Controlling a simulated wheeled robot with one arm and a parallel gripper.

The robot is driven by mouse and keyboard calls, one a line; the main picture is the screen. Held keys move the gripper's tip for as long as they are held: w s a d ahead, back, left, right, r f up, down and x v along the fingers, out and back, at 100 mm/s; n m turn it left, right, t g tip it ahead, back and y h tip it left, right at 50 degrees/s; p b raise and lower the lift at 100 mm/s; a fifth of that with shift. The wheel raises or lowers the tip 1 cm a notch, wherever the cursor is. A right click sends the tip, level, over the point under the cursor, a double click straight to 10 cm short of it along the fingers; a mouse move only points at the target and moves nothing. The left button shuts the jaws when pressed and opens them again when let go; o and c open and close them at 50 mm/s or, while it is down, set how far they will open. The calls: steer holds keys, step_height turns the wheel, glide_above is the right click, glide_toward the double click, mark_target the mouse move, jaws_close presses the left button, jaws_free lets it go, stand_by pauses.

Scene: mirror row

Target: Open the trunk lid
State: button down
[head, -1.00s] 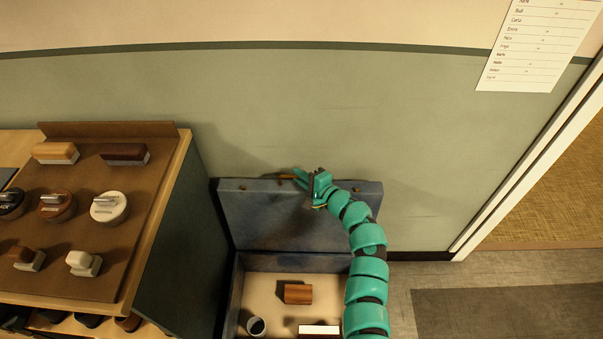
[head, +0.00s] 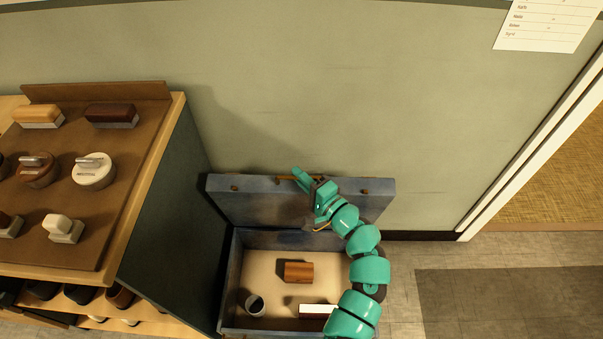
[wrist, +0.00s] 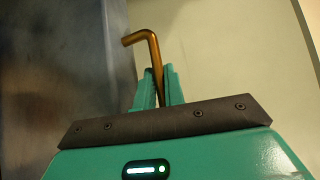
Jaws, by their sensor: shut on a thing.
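The blue-grey trunk (head: 231,283) stands on the floor against the wall. Its lid (head: 265,208) is raised and stands up at the back, near the wall. My gripper (head: 302,180) is at the lid's upper edge, shut on the brass handle (wrist: 150,50). In the wrist view my gripper (wrist: 157,88) has the bent brass bar between its two teal fingers, with the lid's dark face on the left. Inside the open trunk are a wooden block (head: 298,271), a dark cup (head: 255,304) and a white-topped item (head: 317,310) partly hidden by my arm.
A wooden shelf unit (head: 165,170) with brushes and round tins on a brown board stands close on the left. Shoes sit on its lower shelf. A doorway frame (head: 520,130) is at right. Grey floor (head: 415,255) is clear right of the trunk.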

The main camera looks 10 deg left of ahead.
steer(key=shift+a, duration=0.1)
steer(key=c, duration=1.8)
jaws_free()
steer(key=shift+o, duration=0.2)
steer(key=b+v, duration=0.1)
steer(key=v, duration=1.6)
steer(key=shift+s+b, duration=0.2)
steer(key=shift+b, duration=0.15)
